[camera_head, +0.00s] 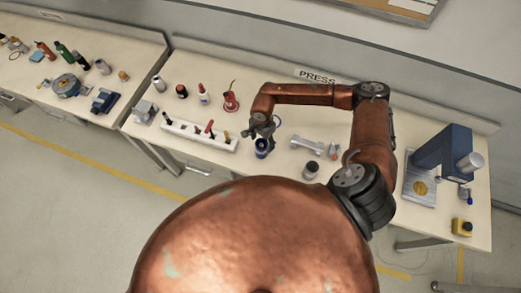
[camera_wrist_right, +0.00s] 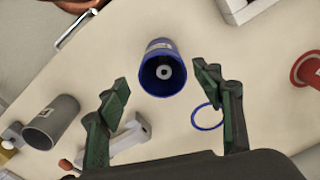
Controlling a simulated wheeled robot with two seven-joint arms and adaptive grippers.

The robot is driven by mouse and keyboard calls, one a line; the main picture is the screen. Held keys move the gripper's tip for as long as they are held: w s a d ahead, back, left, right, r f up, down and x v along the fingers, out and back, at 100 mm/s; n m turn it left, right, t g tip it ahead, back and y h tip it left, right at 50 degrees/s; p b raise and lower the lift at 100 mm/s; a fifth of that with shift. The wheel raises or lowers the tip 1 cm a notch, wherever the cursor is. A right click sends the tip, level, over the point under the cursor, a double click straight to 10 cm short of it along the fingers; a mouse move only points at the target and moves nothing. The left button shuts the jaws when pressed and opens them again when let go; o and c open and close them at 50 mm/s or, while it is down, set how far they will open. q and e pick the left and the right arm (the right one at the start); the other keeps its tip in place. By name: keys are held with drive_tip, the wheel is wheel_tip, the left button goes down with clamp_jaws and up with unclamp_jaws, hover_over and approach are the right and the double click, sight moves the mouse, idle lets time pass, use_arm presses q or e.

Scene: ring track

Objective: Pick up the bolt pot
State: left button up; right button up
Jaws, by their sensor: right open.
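A blue pot (camera_head: 261,148) with a pale label stands upright on the press bench, under my right gripper (camera_head: 262,130). In the right wrist view the blue pot (camera_wrist_right: 161,52) shows its open mouth, with a pale ring-shaped piece inside. My right gripper (camera_wrist_right: 161,80) is open, one finger on each side of the pot's mouth, and holds nothing. I cannot tell how far above the pot the fingertips are. A dark grey pot (camera_head: 311,169) stands to the right; it also shows in the wrist view (camera_wrist_right: 51,123). I cannot read either label. My left gripper is out of view.
A blue ring (camera_wrist_right: 207,117) lies close to the blue pot. A pale grey fixture (camera_head: 307,144) is to its right. A white rack (camera_head: 190,134) with tools is to the left, a red stand (camera_head: 231,102) behind. The blue press (camera_head: 443,155) stands at the right end.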

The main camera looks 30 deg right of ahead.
sight(262, 145)
drive_tip(key=shift+w+f, duration=0.1)
drive_tip(key=shift+f, duration=0.15)
drive_tip(key=shift+w+f, duration=0.2)
drive_tip(key=shift+f, duration=0.7)
drive_tip(key=shift+f+p, duration=0.35)
drive_tip(key=shift+s+f, duration=0.15)
drive_tip(key=shift+f, duration=0.15)
wheel_tip(262, 145, down, 5)
drive_tip(key=shift+r+p, duration=0.2)
drive_tip(key=shift+p, duration=0.7)
drive_tip(key=c, duration=1.2)
